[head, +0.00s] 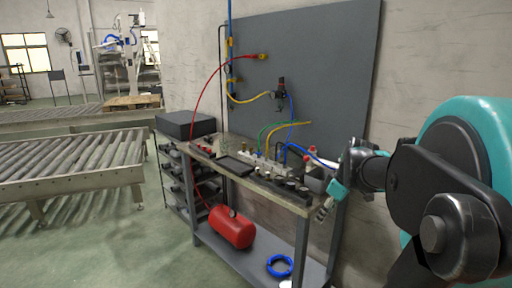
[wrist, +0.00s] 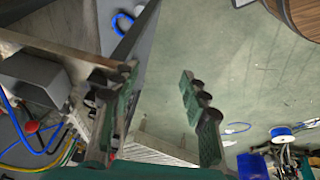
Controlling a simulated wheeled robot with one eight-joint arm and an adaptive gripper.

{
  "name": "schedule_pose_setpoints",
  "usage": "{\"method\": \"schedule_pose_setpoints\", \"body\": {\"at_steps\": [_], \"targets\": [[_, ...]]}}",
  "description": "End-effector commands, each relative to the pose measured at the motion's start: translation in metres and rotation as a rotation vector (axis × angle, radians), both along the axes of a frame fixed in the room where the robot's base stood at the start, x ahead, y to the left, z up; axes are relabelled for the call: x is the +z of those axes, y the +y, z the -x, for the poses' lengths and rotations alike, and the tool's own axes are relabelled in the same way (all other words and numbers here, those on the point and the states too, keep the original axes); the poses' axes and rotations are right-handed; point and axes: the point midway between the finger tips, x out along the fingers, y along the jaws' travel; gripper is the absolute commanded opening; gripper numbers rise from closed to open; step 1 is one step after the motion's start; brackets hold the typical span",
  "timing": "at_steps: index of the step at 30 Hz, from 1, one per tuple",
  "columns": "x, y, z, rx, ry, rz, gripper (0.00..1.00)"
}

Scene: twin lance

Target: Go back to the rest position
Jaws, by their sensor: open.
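My gripper (head: 328,207) is at the right front corner of the workbench in the head view, small and partly hidden by my wrist. In the wrist view my gripper (wrist: 158,80) shows two dark green fingers well apart, with nothing between them. Bare floor shows past the gap. The workbench (head: 282,196) carries pneumatic fittings and hoses. In the wrist view a grey box (wrist: 36,82) and coloured hoses lie left of the fingers. I cannot tell whether a finger touches the bench edge.
A red tank (head: 232,228) and a blue hose coil (head: 280,265) lie on the lower shelf. A grey panel (head: 318,75) stands behind. A roller conveyor (head: 72,172) is at left, with open floor in front.

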Motion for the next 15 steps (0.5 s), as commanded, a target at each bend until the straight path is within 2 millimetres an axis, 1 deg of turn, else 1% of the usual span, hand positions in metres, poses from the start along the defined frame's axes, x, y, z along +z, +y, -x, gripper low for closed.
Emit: {"method": "schedule_pose_setpoints", "body": {"at_steps": [1, 3, 6, 9, 12, 15], "targets": [[-0.017, 0.007, 0.009, -0.061, 0.01, -0.002, 0.45], [-0.042, 0.015, 0.022, -0.18, 0.026, -0.011, 0.45], [-0.075, 0.024, 0.044, -0.356, 0.036, -0.026, 0.45], [-0.103, 0.03, 0.065, -0.52, 0.035, -0.047, 0.45], [-0.124, 0.034, 0.084, -0.652, 0.027, -0.069, 0.45], [-0.137, 0.035, 0.098, -0.746, 0.02, -0.089, 0.45]]}}
